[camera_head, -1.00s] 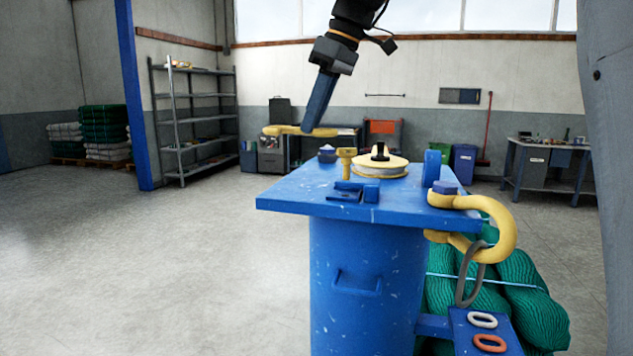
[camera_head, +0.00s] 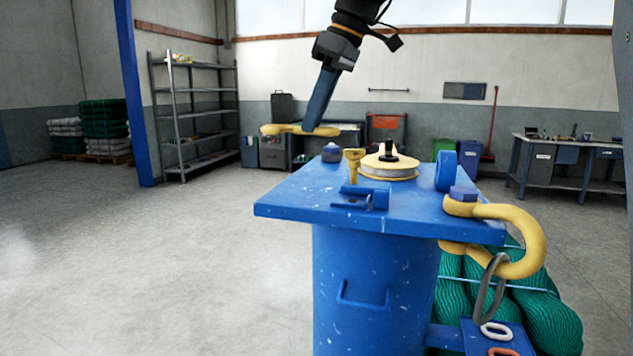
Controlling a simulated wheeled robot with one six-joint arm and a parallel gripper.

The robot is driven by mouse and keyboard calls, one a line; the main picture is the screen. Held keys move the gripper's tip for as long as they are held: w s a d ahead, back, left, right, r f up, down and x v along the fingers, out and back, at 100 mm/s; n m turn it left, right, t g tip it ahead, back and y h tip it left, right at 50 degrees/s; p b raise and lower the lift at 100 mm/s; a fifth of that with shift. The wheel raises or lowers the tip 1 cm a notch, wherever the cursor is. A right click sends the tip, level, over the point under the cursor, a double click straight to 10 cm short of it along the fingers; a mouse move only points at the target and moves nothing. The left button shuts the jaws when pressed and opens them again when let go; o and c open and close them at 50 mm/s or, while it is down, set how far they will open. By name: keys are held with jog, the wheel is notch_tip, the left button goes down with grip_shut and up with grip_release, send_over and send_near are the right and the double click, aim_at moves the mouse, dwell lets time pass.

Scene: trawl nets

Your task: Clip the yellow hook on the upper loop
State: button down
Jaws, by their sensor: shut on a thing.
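My gripper (camera_head: 322,124) comes down from the top of the view and is shut on a yellow hook (camera_head: 284,130). The hook lies roughly level in the jaws and points left, above and behind the far left edge of the blue stand's top (camera_head: 290,200). A large yellow shackle (camera_head: 528,232) is fixed at the right edge of the stand. A grey loop (camera_head: 488,300) hangs from the shackle. A white ring (camera_head: 496,332) and an orange ring (camera_head: 502,351) lie on a low blue shelf below it. I cannot tell which of these is the upper loop.
On the stand top are a spool (camera_head: 388,168), a yellow post (camera_head: 353,165), a blue cleat (camera_head: 362,197) and a blue upright disc (camera_head: 446,170). Green nets (camera_head: 545,310) lie behind the stand at right. The floor at left is clear.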

aim_at(308, 197)
notch_tip(308, 197, down, 13)
jog(key=shift+r+p, duration=0.15)
jog(key=shift+p, duration=0.85)
jog(key=c, duration=1.8)
grip_release()
jog(key=shift+o, duration=0.2)
jog(key=shift+f, duration=0.25)
